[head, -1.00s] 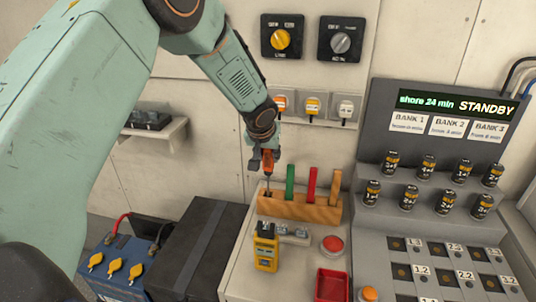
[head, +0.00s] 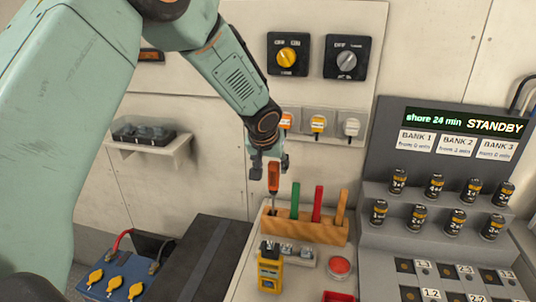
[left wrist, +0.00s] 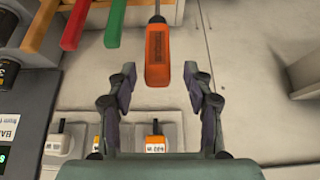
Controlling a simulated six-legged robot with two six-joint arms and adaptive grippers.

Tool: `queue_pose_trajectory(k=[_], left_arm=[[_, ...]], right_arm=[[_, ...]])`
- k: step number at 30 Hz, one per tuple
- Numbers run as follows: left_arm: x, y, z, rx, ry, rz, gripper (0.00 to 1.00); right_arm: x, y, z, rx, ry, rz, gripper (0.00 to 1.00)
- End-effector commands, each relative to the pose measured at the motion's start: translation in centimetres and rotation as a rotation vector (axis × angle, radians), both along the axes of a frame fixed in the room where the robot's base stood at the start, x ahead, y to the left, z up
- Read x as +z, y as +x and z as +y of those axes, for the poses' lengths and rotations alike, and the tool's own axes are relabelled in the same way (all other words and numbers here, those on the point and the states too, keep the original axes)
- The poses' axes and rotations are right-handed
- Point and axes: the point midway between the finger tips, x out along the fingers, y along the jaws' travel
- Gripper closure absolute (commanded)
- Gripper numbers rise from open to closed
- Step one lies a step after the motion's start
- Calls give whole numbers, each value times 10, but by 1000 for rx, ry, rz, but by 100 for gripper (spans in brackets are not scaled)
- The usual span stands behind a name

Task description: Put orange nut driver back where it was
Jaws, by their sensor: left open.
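The orange nut driver (head: 273,178) stands upright, shaft down, at the left end of the wooden rack (head: 302,230). Its orange handle (left wrist: 157,55) shows in the left wrist view, with the thin shaft beyond. My left gripper (head: 269,164) is open just above the handle. In the left wrist view, the left gripper's fingers (left wrist: 160,76) lie either side of the handle's near end, with gaps on both sides. The shaft's lower end is hidden in the rack. My right gripper is not in view.
Green (head: 295,200), red (head: 317,204) and orange-tan (head: 341,207) handles stand in the rack to the right. A yellow meter (head: 269,268) and a red button (head: 339,266) are in front. Wall sockets (head: 318,125) are behind the gripper.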

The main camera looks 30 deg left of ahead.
Motion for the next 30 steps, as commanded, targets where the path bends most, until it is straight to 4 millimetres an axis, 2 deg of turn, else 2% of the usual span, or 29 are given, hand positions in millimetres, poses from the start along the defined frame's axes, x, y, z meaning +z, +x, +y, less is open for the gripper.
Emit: queue_pose_trajectory(k=[6, 12, 18, 30], left_arm=[[35, -20, -5, -1, 0, -3, 49], [59, -33, -9, 1, 0, -2, 49], [67, -39, -10, 0, 0, 1, 49], [67, -40, -10, 0, 0, 1, 49]], right_arm=[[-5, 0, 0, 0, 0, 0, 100], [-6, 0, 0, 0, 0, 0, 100], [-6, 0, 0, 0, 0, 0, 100], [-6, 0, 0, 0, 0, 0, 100]])
